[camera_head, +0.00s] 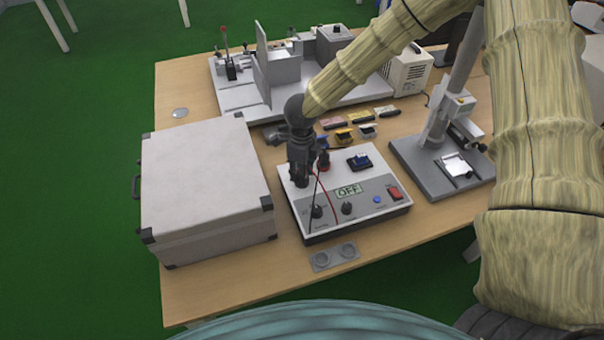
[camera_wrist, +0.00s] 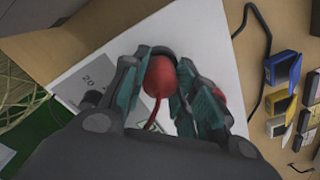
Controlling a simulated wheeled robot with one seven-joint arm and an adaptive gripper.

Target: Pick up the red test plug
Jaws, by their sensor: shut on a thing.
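The red test plug (camera_wrist: 160,77) shows in the wrist view between the two fingers of my gripper (camera_wrist: 165,85), with a red lead running down from it. The fingers are closed on it from both sides. In the head view my gripper (camera_head: 300,175) is over the back left part of the white test device (camera_head: 325,218), whose display reads OFF. The held plug is mostly hidden there. A second red part (camera_head: 323,159) stands just right of the gripper on the device. I cannot tell whether the held plug still touches the device.
A large grey case (camera_head: 200,190) stands close on the left. A grey test rig (camera_head: 345,95) is at the back, and a stand with a column (camera_head: 430,165) is on the right. Small yellow and blue boxes (camera_head: 345,135) lie behind the device. The front table strip holds a small grey plate (camera_head: 335,257).

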